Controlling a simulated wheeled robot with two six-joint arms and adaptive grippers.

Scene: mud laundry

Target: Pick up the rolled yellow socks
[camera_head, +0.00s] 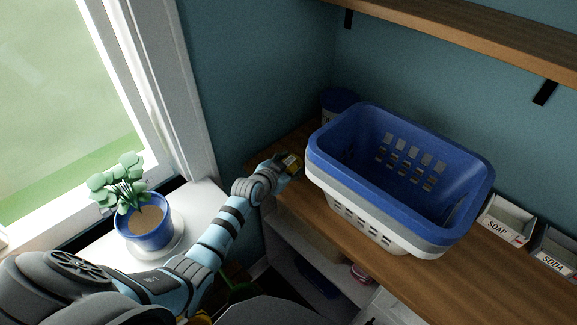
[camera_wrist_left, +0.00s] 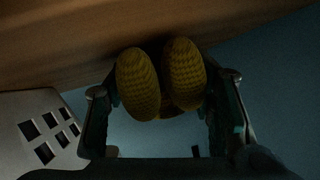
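The rolled yellow socks (camera_head: 291,162) are a small yellow patch at my left gripper, on the wooden counter left of the blue basket in the head view. In the left wrist view the socks (camera_wrist_left: 162,80) show as two rounded, knitted yellow lobes between the two fingers of my left gripper (camera_wrist_left: 161,88). A finger lies close along each side of them; the dark picture does not show whether both press on the socks. The socks are close to the wooden surface; contact with it is unclear. The head view also shows my left gripper (camera_head: 284,164). My right gripper is not in view.
A blue basket (camera_head: 463,203) nested in white ones stands on the wooden counter (camera_head: 430,280), just right of my left gripper. A blue container (camera_head: 338,101) is behind it. SOAP (camera_head: 500,227) and SODA (camera_head: 551,259) boxes are right. A potted plant (camera_head: 146,228) stands by the window.

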